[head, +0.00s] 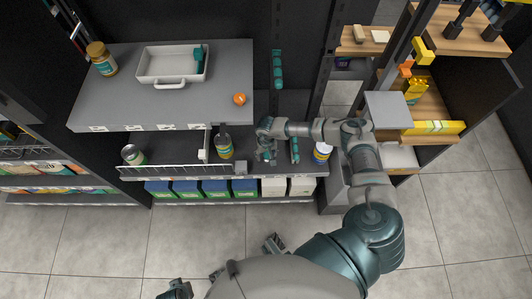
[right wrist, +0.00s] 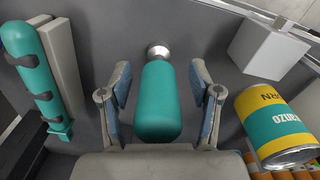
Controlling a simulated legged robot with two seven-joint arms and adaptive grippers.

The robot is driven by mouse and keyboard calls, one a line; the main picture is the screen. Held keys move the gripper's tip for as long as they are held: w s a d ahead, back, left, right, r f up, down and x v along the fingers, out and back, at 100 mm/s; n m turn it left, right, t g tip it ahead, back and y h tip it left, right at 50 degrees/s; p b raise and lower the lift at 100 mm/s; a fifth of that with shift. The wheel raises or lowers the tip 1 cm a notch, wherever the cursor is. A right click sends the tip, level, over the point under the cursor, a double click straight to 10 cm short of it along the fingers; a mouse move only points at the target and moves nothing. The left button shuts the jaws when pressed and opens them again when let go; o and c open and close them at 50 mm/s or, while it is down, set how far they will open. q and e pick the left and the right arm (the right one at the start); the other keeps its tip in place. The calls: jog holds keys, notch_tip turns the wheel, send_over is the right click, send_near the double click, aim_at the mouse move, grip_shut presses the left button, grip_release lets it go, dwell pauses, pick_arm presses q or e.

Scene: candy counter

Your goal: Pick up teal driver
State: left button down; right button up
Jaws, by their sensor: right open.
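The teal driver (right wrist: 158,100), a thick teal cylinder with a silver end, lies on a dark grey shelf in the right wrist view. My right gripper (right wrist: 160,90) is open, with one finger on each side of it and visible gaps between. In the head view my right gripper (head: 266,150) is low over the lower shelf and largely hides the driver.
A yellow and teal can (right wrist: 276,127) and a white block (right wrist: 270,48) stand right of the driver. A banded teal strip (right wrist: 36,75) is at left. A white tray (head: 147,66) holds a teal piece on the upper counter (head: 120,108). An orange ball (head: 239,99) sits nearby.

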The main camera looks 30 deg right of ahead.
jog(key=shift+d, duration=0.2)
grip_shut()
pick_arm(q)
jog(key=shift+d+r, duration=0.1)
jog(key=shift+d, duration=0.1)
pick_arm(e)
jog(key=shift+a+r, duration=0.1)
